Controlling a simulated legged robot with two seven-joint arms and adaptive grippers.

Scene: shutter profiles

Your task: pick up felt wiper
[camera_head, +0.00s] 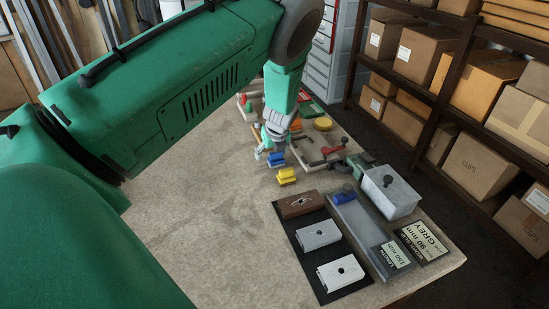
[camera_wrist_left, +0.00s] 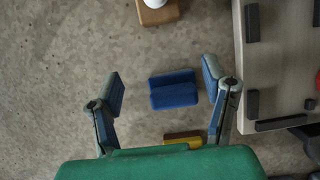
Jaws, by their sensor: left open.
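A blue block (camera_head: 276,159) with a ridge along its top lies on the worktable. A similar yellow block (camera_head: 286,176) lies beside it, nearer the front. I cannot tell for certain which piece is the felt wiper. My left gripper (camera_head: 268,148) points down over the table next to the blue block. In the left wrist view the blue block (camera_wrist_left: 174,90) shows between the spread fingers of my left gripper (camera_wrist_left: 165,86), with clear space on both sides. The yellow block (camera_wrist_left: 183,138) is partly hidden behind the gripper body. My right gripper is not in view.
A grey board (camera_wrist_left: 285,62) with raised black pieces lies right of the gripper. A tan block (camera_wrist_left: 158,12) with a white knob is at the top. A black mat (camera_head: 318,267) with two silver blocks and a grey tray (camera_head: 362,225) are at front right. The table's left is bare.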

